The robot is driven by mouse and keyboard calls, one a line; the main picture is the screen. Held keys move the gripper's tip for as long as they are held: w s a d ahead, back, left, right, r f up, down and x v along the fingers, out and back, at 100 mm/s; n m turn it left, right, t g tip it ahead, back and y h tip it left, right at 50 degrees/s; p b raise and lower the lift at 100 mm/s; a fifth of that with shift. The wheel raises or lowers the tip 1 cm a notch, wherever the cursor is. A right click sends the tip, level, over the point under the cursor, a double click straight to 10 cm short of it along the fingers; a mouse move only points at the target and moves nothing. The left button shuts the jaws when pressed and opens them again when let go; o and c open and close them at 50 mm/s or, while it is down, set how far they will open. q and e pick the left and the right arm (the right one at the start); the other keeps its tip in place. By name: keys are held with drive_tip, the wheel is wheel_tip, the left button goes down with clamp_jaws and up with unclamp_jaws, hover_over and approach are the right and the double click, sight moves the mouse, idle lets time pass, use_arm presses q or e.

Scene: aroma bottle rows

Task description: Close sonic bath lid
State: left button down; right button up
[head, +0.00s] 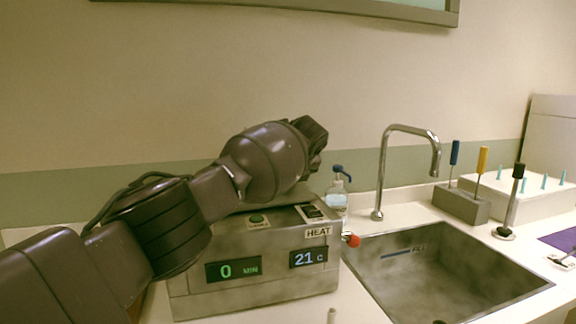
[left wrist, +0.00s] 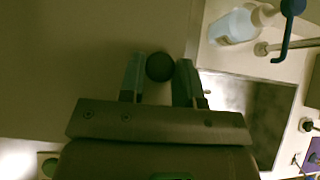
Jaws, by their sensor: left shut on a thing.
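The sonic bath (head: 285,265) is a grey metal box on the counter. Its front displays read 0 MIN and 21 C, and a HEAT label sits at its top right. My left arm crosses in front of its top, so in the head view the lid is mostly hidden and the left gripper's fingers do not show. In the left wrist view my left gripper (left wrist: 160,78) is shut on a dark round knob (left wrist: 160,67) between its two fingers. A broad, dim brownish surface, seemingly the lid (left wrist: 75,60), spreads around the knob. Its tilt is hard to tell. My right gripper is not in view.
A soap bottle (head: 337,194) with a blue pump stands right behind the bath. A steel sink (head: 440,270) with a tall faucet (head: 382,170) lies to the right. Beyond are a grey block (head: 461,204) with coloured-handled tools and a white rack (head: 530,197). A red knob (head: 353,241) protrudes at the bath's right side.

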use_arm(q)
drive_tip(key=shift+d+f, duration=0.1)
drive_tip(key=shift+f, duration=0.7)
drive_tip(key=c, duration=1)
unclamp_jaws()
drive_tip(key=shift+o, duration=0.9)
drive_tip(key=shift+s, duration=0.1)
